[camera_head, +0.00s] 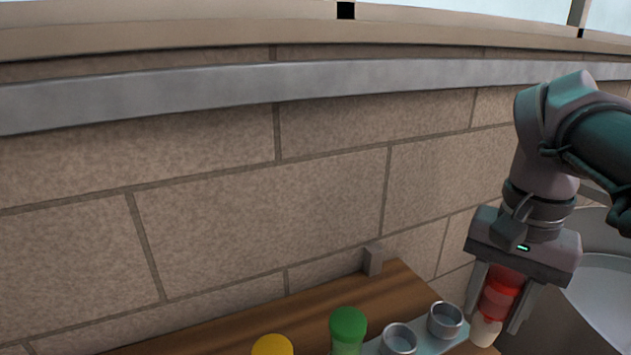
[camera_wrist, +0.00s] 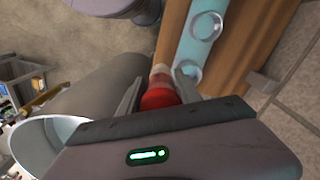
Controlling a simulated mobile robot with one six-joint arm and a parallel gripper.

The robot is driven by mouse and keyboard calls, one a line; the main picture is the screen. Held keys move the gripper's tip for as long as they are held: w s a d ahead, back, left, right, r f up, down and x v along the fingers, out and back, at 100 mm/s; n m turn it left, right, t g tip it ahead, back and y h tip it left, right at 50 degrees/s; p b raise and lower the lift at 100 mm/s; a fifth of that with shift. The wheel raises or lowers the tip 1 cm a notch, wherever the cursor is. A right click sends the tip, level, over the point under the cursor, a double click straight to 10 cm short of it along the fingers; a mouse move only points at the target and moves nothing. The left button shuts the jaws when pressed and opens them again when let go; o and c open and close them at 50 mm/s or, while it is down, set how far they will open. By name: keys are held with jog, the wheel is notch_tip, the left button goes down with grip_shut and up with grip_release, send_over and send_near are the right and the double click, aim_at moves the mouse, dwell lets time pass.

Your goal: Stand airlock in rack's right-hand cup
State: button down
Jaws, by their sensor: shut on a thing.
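The airlock is a red piece with a pale lower end (camera_head: 500,297). It also shows in the wrist view (camera_wrist: 160,92). My gripper (camera_head: 502,300) is shut on it, with a finger on each side. The pale end points down and tilts a little to the left. The rack (camera_head: 437,341) is a pale blue strip with metal cups. Its right-hand cup (camera_head: 445,321) looks empty and lies just left of the airlock. A second cup (camera_head: 399,338) is further left. In the head view the airlock is to the right of the right-hand cup, apart from it.
A green-capped item (camera_head: 348,325) and a yellow-capped item (camera_head: 272,345) stand left of the cups. The wooden bench (camera_head: 300,318) meets a block wall (camera_head: 260,235). A small grey block (camera_head: 373,261) is at its back edge. A large grey vessel (camera_head: 598,290) stands at right.

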jog(key=w+f+b, duration=0.1)
jog(key=w, duration=0.1)
jog(key=w+a+f+b, duration=0.1)
jog(key=w+f+b, duration=0.1)
jog(key=w+a+f+b, duration=0.1)
jog(key=w, duration=0.1)
jog(key=shift+w+f+b, duration=0.1)
jog(key=shift+f+b, duration=0.25)
jog(key=shift+r+p, duration=0.3)
jog(key=shift+r, duration=0.05)
jog(key=c, duration=0.8)
grip_release()
jog(key=shift+d, duration=0.1)
jog(key=shift+c, duration=0.2)
notch_tip(320, 180, up, 12)
jog(key=p, duration=0.4)
